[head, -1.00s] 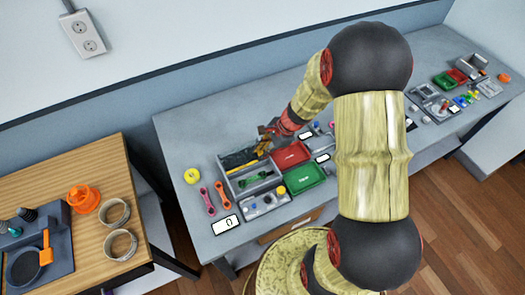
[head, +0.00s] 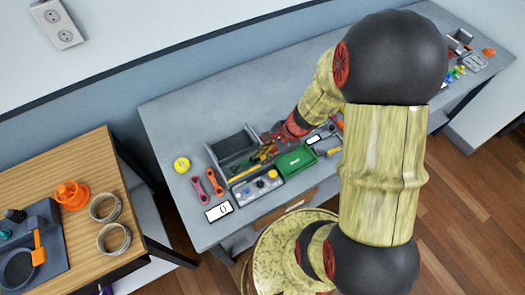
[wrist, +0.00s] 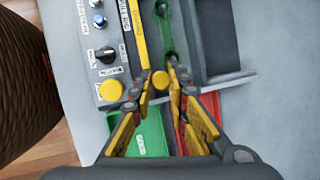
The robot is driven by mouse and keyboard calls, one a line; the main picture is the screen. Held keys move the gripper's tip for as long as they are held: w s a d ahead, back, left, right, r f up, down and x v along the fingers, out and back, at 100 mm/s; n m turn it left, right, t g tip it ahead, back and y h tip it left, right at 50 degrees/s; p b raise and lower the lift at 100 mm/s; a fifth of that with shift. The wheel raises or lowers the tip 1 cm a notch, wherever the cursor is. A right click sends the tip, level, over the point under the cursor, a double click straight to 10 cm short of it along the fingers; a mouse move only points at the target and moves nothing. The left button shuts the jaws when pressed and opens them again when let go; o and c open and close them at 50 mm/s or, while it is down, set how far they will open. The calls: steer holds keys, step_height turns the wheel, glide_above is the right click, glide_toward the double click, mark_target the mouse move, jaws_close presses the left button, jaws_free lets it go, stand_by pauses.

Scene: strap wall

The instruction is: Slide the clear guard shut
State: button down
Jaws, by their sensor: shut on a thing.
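My gripper (wrist: 160,74) points down in the wrist view, its two yellow fingers closed on a small round yellow knob (wrist: 160,81). The knob sits beside a yellow strip (wrist: 140,36) along the edge of a grey control panel (wrist: 105,30). The panel carries a black dial, blue knobs and a yellow button (wrist: 111,91). I cannot make out the clear guard itself, nor whether the knob belongs to it. In the head view the panel (head: 255,187) lies at the bench's front edge, and my gripper (head: 268,150) is just behind it, partly hidden.
A green tray (head: 296,161) is right of the panel; a red tray (wrist: 210,105) shows in the wrist view. A green wrench (wrist: 170,35) lies in the grey organiser (wrist: 215,78). Bare bench is behind.

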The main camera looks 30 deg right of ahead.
steer(key=shift+s, duration=0.1)
steer(key=c, duration=1.7)
jaws_free()
steer(key=shift+r, duration=0.15)
steer(key=shift+d+r, duration=0.15)
steer(key=shift+r, duration=0.1)
steer(key=v, duration=1.1)
steer(key=shift+s+d, duration=0.1)
steer(key=shift+s, duration=0.05)
